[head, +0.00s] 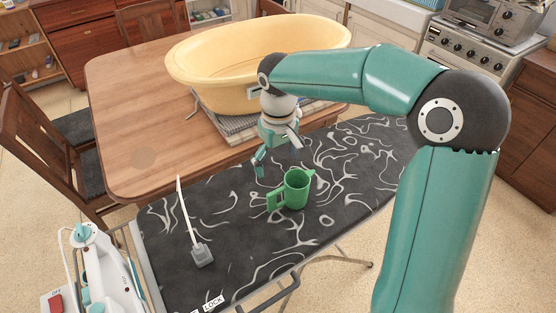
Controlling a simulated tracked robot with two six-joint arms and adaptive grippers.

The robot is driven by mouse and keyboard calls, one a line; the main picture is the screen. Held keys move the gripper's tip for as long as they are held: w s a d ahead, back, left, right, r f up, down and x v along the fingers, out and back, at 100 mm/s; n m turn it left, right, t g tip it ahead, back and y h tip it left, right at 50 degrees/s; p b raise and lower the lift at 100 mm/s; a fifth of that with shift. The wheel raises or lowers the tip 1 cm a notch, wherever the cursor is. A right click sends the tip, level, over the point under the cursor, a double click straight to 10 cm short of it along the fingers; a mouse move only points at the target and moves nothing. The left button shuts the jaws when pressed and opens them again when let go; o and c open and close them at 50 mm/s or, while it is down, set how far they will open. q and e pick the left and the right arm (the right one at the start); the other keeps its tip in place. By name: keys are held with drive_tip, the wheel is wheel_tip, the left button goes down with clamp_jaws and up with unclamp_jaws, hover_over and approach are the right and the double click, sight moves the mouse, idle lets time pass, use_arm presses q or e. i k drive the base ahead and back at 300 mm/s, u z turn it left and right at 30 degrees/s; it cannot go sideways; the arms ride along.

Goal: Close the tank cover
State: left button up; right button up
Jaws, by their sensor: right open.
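A white and teal appliance (105,272), which looks like a steam iron, is at the lower left corner, cut off by the picture edge. A tank cover cannot be made out clearly on it, and I cannot tell whether one is open or shut. My right gripper (278,157) is open and empty, pointing down above the far edge of the ironing board (235,215). It is far to the upper right of the appliance. A green cup (298,189) with a handle stands upright on the board, just below the gripper in the picture. My left gripper is not in view.
A wooden chair (40,130) is at the left.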

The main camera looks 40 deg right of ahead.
sight(86, 301)
drive_tip(key=k, duration=1)
